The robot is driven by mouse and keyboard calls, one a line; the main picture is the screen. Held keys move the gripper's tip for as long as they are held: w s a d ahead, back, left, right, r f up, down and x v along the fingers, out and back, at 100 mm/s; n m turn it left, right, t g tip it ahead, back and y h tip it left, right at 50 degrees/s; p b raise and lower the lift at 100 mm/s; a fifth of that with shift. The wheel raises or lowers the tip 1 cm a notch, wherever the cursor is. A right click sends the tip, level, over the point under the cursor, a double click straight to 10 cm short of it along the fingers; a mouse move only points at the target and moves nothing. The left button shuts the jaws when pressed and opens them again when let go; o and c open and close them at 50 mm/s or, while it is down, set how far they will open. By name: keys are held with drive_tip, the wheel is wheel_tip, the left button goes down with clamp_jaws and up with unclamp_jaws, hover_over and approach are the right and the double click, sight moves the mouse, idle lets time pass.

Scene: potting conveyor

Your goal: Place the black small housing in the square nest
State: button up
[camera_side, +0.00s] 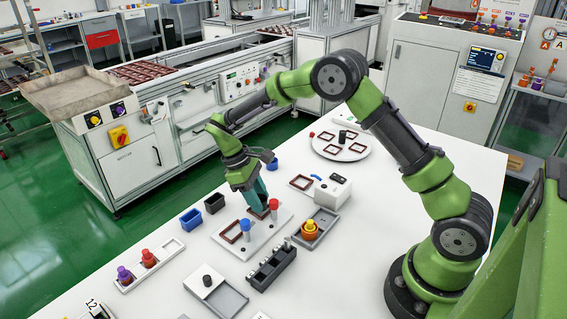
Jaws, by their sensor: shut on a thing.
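My gripper (260,206) points down over a white plate (263,239) in the middle of the table. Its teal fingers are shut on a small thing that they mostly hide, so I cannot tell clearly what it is. A dark brown square frame (258,213) shows at the fingertips, and I cannot tell whether it is held or lies on the plate. Another brown square frame (232,231) lies on the plate to the left. A small black open box (214,203) stands on the table left of my gripper. I cannot tell which square is the nest.
A blue knob post (245,228) and a red one (274,206) stand close to my gripper. A blue box (191,219) is at the left. A grey tray (326,217) with an orange part, a white device (325,190) and a round turntable (341,153) are to the right.

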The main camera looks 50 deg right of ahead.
drive_tip(key=shift+f, duration=0.75)
drive_tip(key=shift+f, duration=0.3)
drive_tip(key=shift+s+a+f, duration=0.1)
idle(0.3)
drive_tip(key=o, duration=1.2)
drive_tip(key=d+v, duration=0.1)
drive_tip(key=v, duration=1.7)
drive_tip(key=s+r+m+t+y, duration=0.1)
drive_tip(key=s+r+m+t, duration=0.1)
drive_tip(key=s, duration=0.6)
drive_tip(key=s+r+m+t+y, duration=0.1)
drive_tip(key=s+r+m+t, duration=0.1)
drive_tip(key=s+t, duration=0.3)
drive_tip(key=s+r+m+t+y, duration=0.1)
drive_tip(key=s+r+m+t, duration=0.2)
drive_tip(key=s, duration=0.9)
drive_tip(key=shift+s+d+r+m+t+y, duration=0.1)
drive_tip(key=shift+s+d+m+t+y, duration=0.1)
drive_tip(key=shift+s+m+t+y, duration=0.35)
